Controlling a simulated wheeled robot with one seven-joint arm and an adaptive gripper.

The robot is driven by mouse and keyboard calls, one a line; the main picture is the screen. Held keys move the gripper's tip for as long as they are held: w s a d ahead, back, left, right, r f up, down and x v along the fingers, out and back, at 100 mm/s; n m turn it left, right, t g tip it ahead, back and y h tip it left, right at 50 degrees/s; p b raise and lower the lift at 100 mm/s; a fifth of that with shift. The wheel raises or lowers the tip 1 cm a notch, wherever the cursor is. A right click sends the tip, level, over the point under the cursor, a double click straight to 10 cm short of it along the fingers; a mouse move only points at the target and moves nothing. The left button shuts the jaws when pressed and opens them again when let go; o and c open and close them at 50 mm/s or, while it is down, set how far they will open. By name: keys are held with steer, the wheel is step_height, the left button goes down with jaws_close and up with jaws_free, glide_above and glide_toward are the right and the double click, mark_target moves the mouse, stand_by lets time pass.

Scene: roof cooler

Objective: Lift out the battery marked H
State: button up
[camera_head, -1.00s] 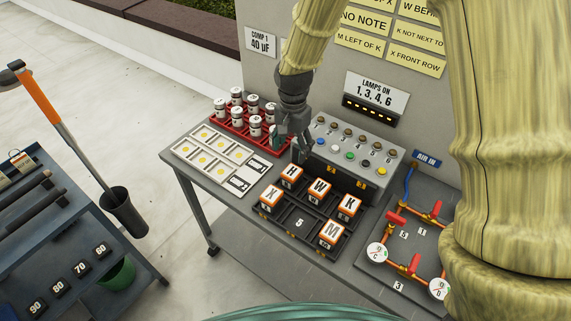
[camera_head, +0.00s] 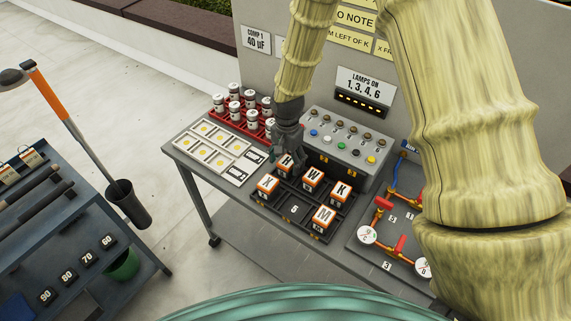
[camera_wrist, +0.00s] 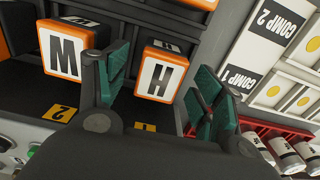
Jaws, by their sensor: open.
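The battery marked H (camera_wrist: 160,75), an orange-edged block with a white face, stands in the back row of a dark battery tray (camera_head: 265,205). In the head view my gripper (camera_head: 287,160) is right above H and hides most of it. In the wrist view H shows between my two green-padded fingers, which are open and empty. I cannot tell whether they touch it. Battery W (camera_head: 312,178) stands beside H, and my left finger in the wrist view lies between them. Batteries X (camera_head: 267,186), K (camera_head: 340,193) and M (camera_head: 323,217) are also in the tray.
A grey switch box (camera_head: 345,145) with lamps and knobs stands close behind the tray. A red rack (camera_head: 232,127) of white canisters and a white card board (camera_head: 208,155) are to the left. Orange pipes with gauges (camera_head: 367,235) are to the right.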

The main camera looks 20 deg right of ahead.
steer(key=shift+s+f, duration=0.2)
steer(key=shift+s, duration=0.15)
steer(key=shift+d+f, duration=0.1)
steer(key=shift+f, duration=0.2)
steer(key=shift+w+f, duration=0.55)
steer(key=shift+f, duration=0.2)
steer(key=shift+s+r, duration=0.25)
steer(key=shift+s, duration=0.05)
steer(key=shift+c, duration=0.4)
steer(key=shift+w+f, duration=0.1)
steer(key=shift+f, duration=0.05)
steer(key=c, duration=1)
steer(key=shift+c, duration=1.3)
